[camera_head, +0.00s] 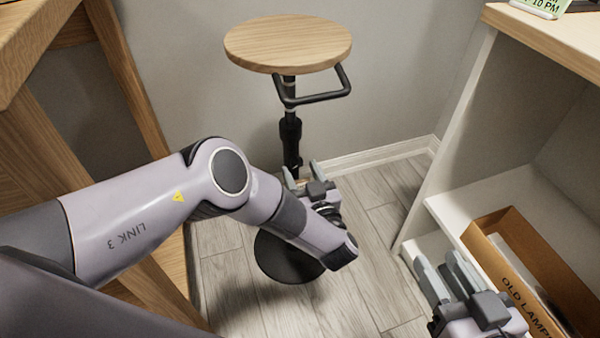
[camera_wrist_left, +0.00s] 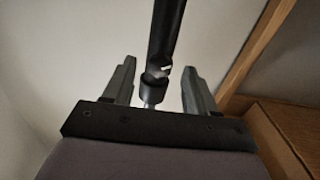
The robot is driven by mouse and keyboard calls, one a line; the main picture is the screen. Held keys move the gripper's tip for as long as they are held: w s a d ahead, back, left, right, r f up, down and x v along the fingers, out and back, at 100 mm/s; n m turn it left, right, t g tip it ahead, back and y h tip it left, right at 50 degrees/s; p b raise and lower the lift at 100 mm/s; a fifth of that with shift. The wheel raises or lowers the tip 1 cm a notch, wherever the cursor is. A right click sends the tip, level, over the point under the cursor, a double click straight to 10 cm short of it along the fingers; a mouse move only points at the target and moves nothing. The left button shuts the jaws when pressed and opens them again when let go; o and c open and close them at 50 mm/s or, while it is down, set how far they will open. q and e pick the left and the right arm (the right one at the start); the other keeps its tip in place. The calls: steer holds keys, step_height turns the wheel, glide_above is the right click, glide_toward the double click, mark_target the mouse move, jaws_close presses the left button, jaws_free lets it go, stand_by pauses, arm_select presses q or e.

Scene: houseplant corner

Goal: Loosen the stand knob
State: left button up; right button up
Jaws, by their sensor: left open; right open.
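The stand has a round wooden top (camera_head: 288,44), a black pole (camera_head: 290,135) and a dark round base (camera_head: 285,262). A bent black handle bar (camera_head: 318,98) sits under the top. My left gripper (camera_head: 302,170) is open at the lower pole. In the left wrist view its open fingers (camera_wrist_left: 158,80) stand either side of the pole (camera_wrist_left: 167,30) and a dark collar-like part (camera_wrist_left: 153,92), with visible gaps. I cannot clearly make out the knob; the gripper covers that area in the head view. My right gripper (camera_head: 440,262) is open and empty at the lower right.
A white shelf unit (camera_head: 450,130) stands at the right, holding a cardboard box (camera_head: 497,285) close to my right gripper. A wooden frame (camera_head: 60,150) stands at the left. The wall is close behind the stand. Floor (camera_head: 375,215) is clear between stand and shelf.

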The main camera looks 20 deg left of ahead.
arm_select(q)
steer(key=shift+w+a, duration=0.4)
steer(key=shift+w, duration=0.15)
steer(key=c, duration=1.1)
steer(key=shift+o, duration=0.2)
